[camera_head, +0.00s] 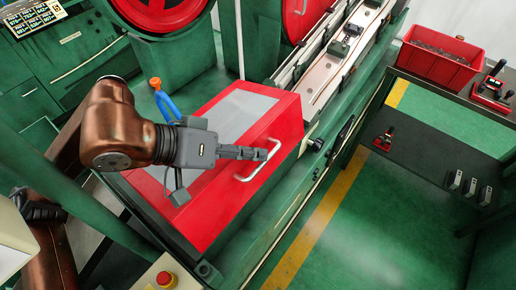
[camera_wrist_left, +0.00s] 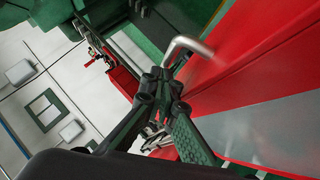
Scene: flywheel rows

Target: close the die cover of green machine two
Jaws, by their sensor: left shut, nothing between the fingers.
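The die cover (camera_head: 225,200) is a red box lid with a grey panel on top, on the green machine (camera_head: 245,250). It looks lowered over the machine bed in the head view. A silver bar handle (camera_head: 262,165) is on its right part. My left gripper (camera_head: 262,154) is shut and empty, with its fingertips right at the handle. In the left wrist view, the shut fingers (camera_wrist_left: 160,82) are beside the handle (camera_wrist_left: 188,46), and the red cover (camera_wrist_left: 245,70) fills the right side. I cannot tell whether the fingers touch the handle. My right gripper is not in view.
A red stop button (camera_head: 166,279) is at the bottom. The green floor with a yellow line (camera_head: 315,232) is clear on the right.

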